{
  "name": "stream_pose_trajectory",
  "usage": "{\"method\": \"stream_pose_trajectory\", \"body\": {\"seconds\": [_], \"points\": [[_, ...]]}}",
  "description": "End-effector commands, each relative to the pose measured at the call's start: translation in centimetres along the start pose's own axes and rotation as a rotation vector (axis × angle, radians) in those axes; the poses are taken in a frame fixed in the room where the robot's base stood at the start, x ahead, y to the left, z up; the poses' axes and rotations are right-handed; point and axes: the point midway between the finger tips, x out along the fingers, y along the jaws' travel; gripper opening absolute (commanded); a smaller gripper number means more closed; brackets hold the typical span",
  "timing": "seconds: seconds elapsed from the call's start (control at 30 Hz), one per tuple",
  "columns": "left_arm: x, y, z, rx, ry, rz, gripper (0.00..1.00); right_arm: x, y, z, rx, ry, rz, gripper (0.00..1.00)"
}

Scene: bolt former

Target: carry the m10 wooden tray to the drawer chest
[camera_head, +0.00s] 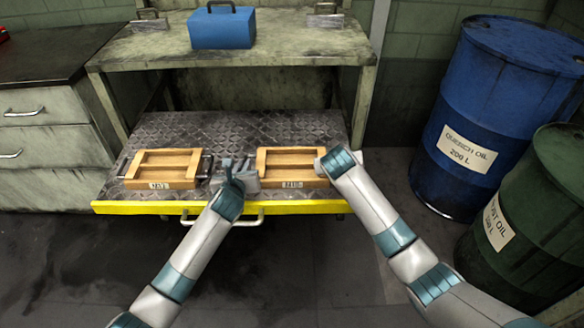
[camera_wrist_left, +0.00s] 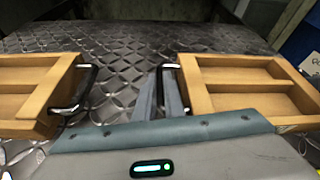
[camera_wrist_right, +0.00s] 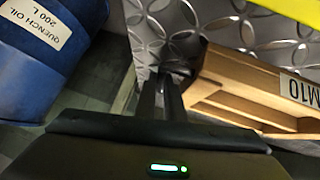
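The M10 wooden tray (camera_head: 270,183) rests level on the dark patterned plate of a pulled-out shelf; it also shows in the left wrist view (camera_wrist_left: 235,103) and, with its label, in the right wrist view (camera_wrist_right: 235,75). My left gripper (camera_head: 250,167) is at its left end, fingers close together around the black side handle (camera_wrist_left: 159,90). My right gripper (camera_head: 320,167) is at its right end, its narrow fingers (camera_wrist_right: 162,80) at the other handle, which is mostly hidden.
A second wooden tray (camera_head: 160,183) with a black handle lies just left of my left gripper. A bench (camera_head: 290,50) with a blue box (camera_head: 222,28) stands behind. A blue drum (camera_head: 490,110) and a green drum (camera_head: 535,225) stand right. The shelf has a yellow front edge (camera_head: 330,206).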

Motion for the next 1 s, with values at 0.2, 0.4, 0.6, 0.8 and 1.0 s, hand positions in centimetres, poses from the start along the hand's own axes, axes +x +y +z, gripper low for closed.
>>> {"method": "stream_pose_trajectory", "body": {"seconds": [0.2, 0.4, 0.6, 0.8, 1.0], "points": [[0.0, 0.0, 0.1, 0.0, -0.001, 0.0, 0.0, 0.0, 0.0, -0.1, 0.0, 0.001, 0.0, 0.0], [-0.2, -0.1, 0.4, 0.0, -0.001, 0.0, 0.0, -0.3, 0.1, -0.3, 0.0, 0.001, 0.0, 0.0], [-0.6, -0.3, 1.5, 0.0, -0.001, 0.0, 0.0, -1.1, 0.3, -1.1, 0.0, 0.001, 0.0, 0.0], [-1.2, -0.6, 3.0, 0.0, -0.001, 0.0, 0.0, -2.2, 0.7, -2.2, 0.0, 0.001, 0.0, 0.0], [-1.7, -0.8, 4.2, 0.0, -0.001, 0.0, 0.0, -3.1, 1.0, -3.1, 0.0, 0.001, 0.0, 0.0]]}}
